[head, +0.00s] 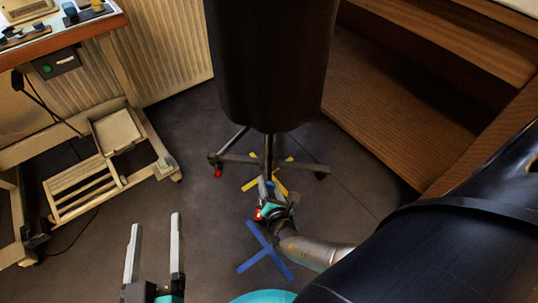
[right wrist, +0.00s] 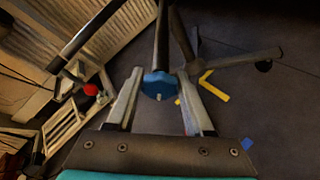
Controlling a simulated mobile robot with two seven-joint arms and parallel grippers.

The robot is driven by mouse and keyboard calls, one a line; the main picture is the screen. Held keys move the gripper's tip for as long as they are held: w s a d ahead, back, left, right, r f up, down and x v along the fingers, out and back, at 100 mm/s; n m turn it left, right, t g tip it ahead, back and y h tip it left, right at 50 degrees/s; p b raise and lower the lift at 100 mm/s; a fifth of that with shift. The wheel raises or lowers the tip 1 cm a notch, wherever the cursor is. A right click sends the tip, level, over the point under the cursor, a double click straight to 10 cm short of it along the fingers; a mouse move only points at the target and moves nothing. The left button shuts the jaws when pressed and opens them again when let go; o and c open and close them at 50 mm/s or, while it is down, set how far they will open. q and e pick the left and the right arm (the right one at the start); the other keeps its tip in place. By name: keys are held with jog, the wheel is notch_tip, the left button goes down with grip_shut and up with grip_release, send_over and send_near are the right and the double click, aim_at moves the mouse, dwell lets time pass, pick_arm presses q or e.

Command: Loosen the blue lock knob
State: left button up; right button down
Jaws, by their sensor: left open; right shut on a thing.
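The blue lock knob (right wrist: 160,86) sits on the dark pole of the stand (right wrist: 162,40) in the right wrist view. My right gripper (right wrist: 160,76) has one finger on each side of the knob and is shut on it. In the head view my right gripper (head: 268,195) is low at the stand's base, below the dark dress form (head: 268,65); the knob is mostly hidden there by the gripper. My left gripper (head: 154,222) is open and empty above the floor at the lower left, well away from the stand.
The stand's legs (head: 240,159) spread on casters, one with a red part (head: 218,172). Yellow (head: 281,184) and blue tape crosses (head: 264,252) mark the floor. A workbench (head: 65,40) with a pedal frame stands left, wooden steps (head: 390,115) right. Floor between is clear.

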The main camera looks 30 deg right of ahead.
jog(key=shift+n, duration=0.4)
jog(key=shift+a+n+g+h+p, duration=0.1)
jog(key=shift+n+g+h+p, duration=0.5)
jog(key=shift+n, duration=0.1)
jog(key=shift+n+h, duration=0.4)
jog(key=shift+n, duration=0.3)
pick_arm(q)
jog(key=shift+w+a+f+m+g+y, duration=0.15)
jog(key=shift+w+a+f+g+y, duration=0.15)
jog(key=shift+g, duration=0.25)
jog(key=shift+w+a+f+m+g+y, duration=0.15)
jog(key=shift+w+a+f+g, duration=0.1)
jog(key=shift+f+g, duration=0.25)
pick_arm(e)
jog(key=shift+n+g, duration=0.5)
pick_arm(q)
jog(key=shift+r, duration=0.1)
pick_arm(e)
jog(key=shift+h, duration=0.3)
jog(key=shift+c, duration=1.6)
grip_release()
pick_arm(q)
jog(key=shift+s, duration=0.1)
